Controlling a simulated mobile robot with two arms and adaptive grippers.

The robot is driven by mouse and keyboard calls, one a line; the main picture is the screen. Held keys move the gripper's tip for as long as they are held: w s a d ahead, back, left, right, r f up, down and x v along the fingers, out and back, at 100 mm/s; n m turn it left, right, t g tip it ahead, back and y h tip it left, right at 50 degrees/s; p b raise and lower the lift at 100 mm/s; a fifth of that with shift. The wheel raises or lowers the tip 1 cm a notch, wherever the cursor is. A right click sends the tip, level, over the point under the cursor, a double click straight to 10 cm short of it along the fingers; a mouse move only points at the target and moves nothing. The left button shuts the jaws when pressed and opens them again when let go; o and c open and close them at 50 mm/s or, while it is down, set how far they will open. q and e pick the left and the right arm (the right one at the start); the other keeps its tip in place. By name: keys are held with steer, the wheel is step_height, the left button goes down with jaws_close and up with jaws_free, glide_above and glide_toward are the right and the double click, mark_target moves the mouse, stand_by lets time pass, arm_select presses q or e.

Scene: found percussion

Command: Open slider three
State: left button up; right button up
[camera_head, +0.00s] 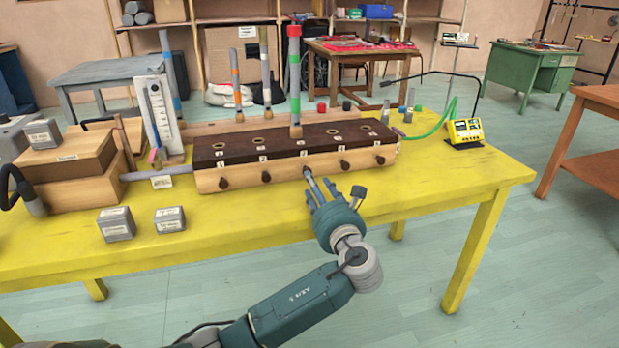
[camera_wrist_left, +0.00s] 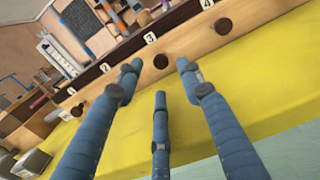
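A long wooden box (camera_head: 285,178) with a dark top (camera_head: 240,150) and numbered labels stands on the yellow table. Small dark knobs line its front. A tube with red and green bands (camera_head: 294,75) stands upright at the third position. My left gripper (camera_head: 330,184) is in front of the box near the third knob, its fingers spread and empty. In the left wrist view the slider three knob (camera_wrist_left: 160,61) shows below label 3, between the two upper fingertips of the gripper (camera_wrist_left: 157,76), with no visible contact. My right gripper is out of view.
Knob four (camera_head: 345,165) is right of the gripper and knob two (camera_head: 266,176) left. Wooden blocks (camera_head: 70,165) and small grey boxes (camera_head: 117,223) are at the left. A yellow device (camera_head: 465,131) with a green hose is at the right.

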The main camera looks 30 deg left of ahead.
arm_select(q)
steer(key=x, duration=0.6)
steer(key=shift+b, duration=0.4)
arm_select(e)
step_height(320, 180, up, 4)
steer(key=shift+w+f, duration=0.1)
arm_select(q)
jaws_close()
